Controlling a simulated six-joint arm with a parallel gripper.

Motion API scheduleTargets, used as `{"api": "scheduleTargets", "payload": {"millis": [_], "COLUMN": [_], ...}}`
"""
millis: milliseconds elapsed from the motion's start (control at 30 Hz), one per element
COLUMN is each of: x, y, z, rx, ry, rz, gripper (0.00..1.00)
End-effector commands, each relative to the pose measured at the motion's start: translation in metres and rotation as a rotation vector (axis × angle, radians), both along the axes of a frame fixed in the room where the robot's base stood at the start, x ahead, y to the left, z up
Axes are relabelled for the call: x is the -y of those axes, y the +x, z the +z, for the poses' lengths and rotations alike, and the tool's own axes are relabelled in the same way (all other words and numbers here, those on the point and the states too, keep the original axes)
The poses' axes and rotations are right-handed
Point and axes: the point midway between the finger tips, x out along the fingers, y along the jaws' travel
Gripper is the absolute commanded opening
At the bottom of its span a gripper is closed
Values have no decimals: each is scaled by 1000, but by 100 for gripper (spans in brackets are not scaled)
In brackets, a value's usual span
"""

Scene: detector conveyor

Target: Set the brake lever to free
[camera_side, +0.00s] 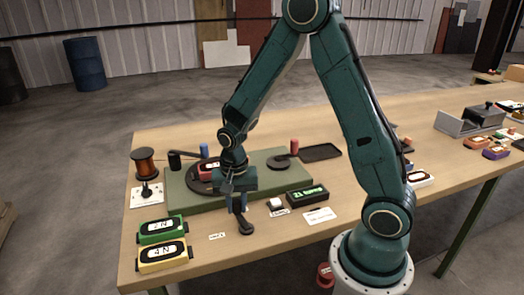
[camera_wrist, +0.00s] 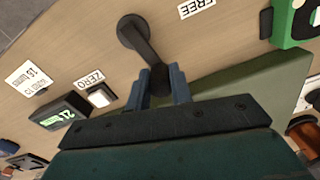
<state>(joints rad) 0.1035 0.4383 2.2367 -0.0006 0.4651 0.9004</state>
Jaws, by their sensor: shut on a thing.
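The black brake lever (camera_side: 246,229) is at the front edge of the green platform. In the wrist view the lever (camera_wrist: 141,42) runs from a round dark end on the bench to a knob between my fingers. My gripper (camera_side: 239,207) points down over it, and in the wrist view its blue fingers (camera_wrist: 160,84) are shut on the lever's knob. A white FREE label (camera_wrist: 196,7) lies on the bench beside the lever; in the side view a small label (camera_side: 217,236) lies left of it. The lever does not point at this label.
A display (camera_side: 307,196) showing 21 and a white ZERO button (camera_side: 276,204) stand to the right. Green (camera_side: 160,229) and yellow (camera_side: 162,256) boxes stand left. The bench front is mostly clear.

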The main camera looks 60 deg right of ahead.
Motion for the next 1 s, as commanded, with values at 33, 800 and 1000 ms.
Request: {"api": "scheduleTargets", "payload": {"millis": [33,800,1000], "x": [0,-21,-30], "y": [0,8,9], "z": [0,0,0], "rx": [0,-3,-2], "ry": [0,0,0], "rz": [2,405,597], "gripper": [0,0,0]}}
